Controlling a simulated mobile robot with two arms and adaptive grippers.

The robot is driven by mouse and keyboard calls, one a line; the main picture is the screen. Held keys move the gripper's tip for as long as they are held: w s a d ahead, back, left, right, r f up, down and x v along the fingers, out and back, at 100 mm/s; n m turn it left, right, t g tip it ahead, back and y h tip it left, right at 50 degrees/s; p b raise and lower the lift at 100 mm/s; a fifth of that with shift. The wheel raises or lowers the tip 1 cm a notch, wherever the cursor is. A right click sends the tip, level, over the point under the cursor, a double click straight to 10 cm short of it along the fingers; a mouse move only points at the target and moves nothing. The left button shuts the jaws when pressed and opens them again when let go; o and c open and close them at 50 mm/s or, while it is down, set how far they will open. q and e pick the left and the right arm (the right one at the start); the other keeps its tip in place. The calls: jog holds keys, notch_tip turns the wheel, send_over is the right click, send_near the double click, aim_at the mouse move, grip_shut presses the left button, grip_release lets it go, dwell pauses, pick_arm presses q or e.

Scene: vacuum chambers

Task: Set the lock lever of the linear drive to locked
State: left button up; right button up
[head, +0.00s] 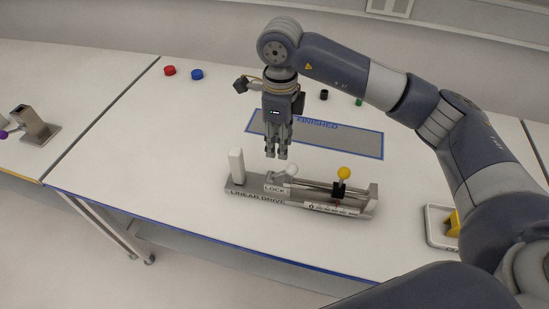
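The linear drive (258,198) stands on the white table near its front edge, with its name on the front. Its lock lever (291,171) has a pale round knob and sits just above the LOCK label (275,189); the lever leans to the right. A black carriage with a yellow knob (344,173) sits on the rail to the right. My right gripper (276,154) points down above and slightly left of the lever knob. Its fingers look close together, but I cannot tell whether they are shut. No contact with the lever is clear. My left gripper is not in view.
A white upright block (236,166) stands at the drive's left end. Behind is a blue-edged FINISHED mat (340,139). Red (170,71) and blue (197,74) caps lie at the back left. A tray with a yellow part (440,226) is at right. The table's left part is clear.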

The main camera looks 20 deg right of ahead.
aim_at(280, 174)
jog(key=f, duration=0.1)
jog(key=s+f, duration=0.1)
jog(key=f+p, duration=0.1)
jog(key=f, duration=0.1)
jog(key=shift+s, duration=0.25)
notch_tip(280, 174, down, 3)
jog(key=shift+w+p, duration=0.15)
jog(key=shift+p, duration=0.15)
notch_tip(280, 174, down, 3)
jog(key=shift+w+r, duration=0.1)
jog(key=shift+c, duration=0.5)
jog(key=c, duration=0.5)
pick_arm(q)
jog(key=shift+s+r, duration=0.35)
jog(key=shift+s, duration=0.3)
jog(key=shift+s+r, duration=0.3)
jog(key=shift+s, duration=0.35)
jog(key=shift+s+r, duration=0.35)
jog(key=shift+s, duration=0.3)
pick_arm(e)
grip_shut()
